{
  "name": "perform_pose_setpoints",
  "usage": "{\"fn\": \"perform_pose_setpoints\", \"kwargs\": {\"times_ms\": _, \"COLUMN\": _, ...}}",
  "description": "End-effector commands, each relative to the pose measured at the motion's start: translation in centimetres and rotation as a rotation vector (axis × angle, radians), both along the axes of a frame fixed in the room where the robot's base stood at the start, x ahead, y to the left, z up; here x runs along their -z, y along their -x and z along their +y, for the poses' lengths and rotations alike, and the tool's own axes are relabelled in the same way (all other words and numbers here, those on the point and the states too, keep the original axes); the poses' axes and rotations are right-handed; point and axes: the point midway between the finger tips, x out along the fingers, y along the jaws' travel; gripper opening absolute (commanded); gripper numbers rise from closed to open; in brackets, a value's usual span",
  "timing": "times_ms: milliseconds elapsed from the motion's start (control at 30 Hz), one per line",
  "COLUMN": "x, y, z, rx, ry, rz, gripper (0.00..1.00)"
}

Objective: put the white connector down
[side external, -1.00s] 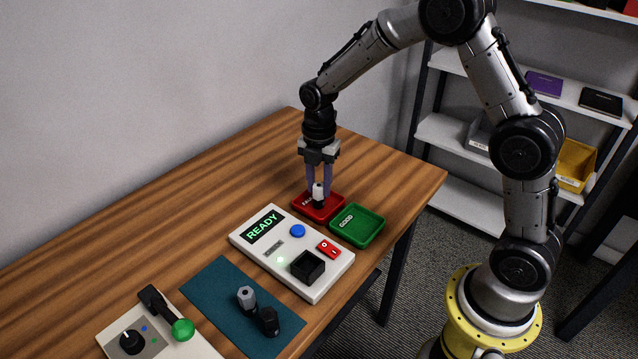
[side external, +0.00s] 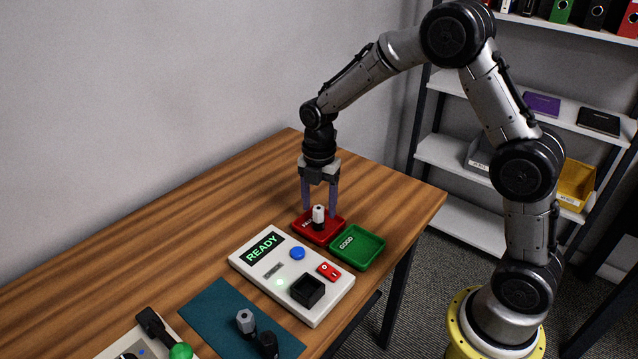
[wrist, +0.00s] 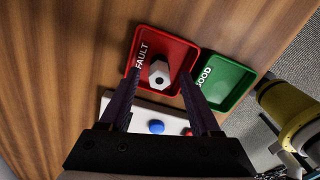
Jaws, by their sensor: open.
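The white connector (side external: 318,214), white on top with a black lower part, stands upright in the red FAULT tray (side external: 301,229). In the wrist view my gripper's fingertips (wrist: 160,80) flank the connector with a gap on each side, and nothing is held.
A green GOOD tray (side external: 370,258) sits beside the red one. A white tester (side external: 318,312) with a READY display stands in front. Two connectors, one grey-topped (side external: 246,322) and one black (side external: 268,344), stand on a teal mat (side external: 212,308). Bare wood lies behind the trays.

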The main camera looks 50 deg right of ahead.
Motion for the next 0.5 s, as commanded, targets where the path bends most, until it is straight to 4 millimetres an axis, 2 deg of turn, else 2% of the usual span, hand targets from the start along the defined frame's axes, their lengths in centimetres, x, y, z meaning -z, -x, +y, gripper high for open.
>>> {"fn": "perform_pose_setpoints", "kwargs": {"times_ms": 300, "x": -6.4, "y": -0.2, "z": 0.0, "rx": 0.0, "ry": 0.0, "rz": -0.008, "gripper": 0.64}}
{"fn": "perform_pose_setpoints", "kwargs": {"times_ms": 500, "x": -9.7, "y": -0.1, "z": 0.0, "rx": 0.0, "ry": 0.001, "rz": -0.005, "gripper": 0.64}}
